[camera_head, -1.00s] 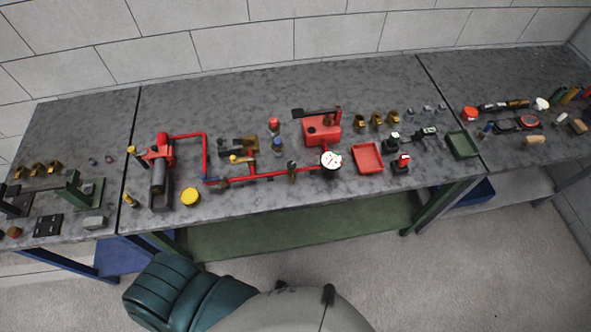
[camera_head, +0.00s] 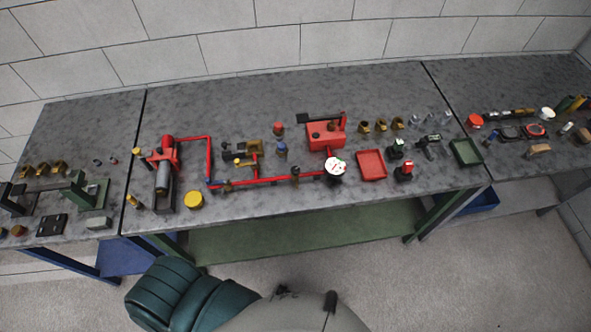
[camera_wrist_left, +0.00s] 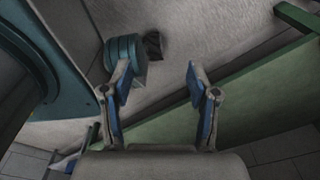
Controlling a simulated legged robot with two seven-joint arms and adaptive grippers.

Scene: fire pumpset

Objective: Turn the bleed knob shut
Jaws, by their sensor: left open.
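The pump set stands on the grey bench in the head view, with a red pump (camera_head: 164,150) at its left end and a red pipe (camera_head: 268,181) running right to a white-faced gauge (camera_head: 335,169). I cannot tell which small part is the bleed knob. My left gripper (camera_wrist_left: 160,85) is open and empty in the left wrist view, below the bench and away from the pump set. My right gripper is in neither view.
A red tray (camera_head: 371,165) and a dark green tray (camera_head: 466,152) lie right of the gauge. A yellow round cap (camera_head: 194,200) lies near the front edge. A red tank (camera_head: 325,135) stands behind the gauge. A green bench beam (camera_wrist_left: 297,16) crosses near my left gripper.

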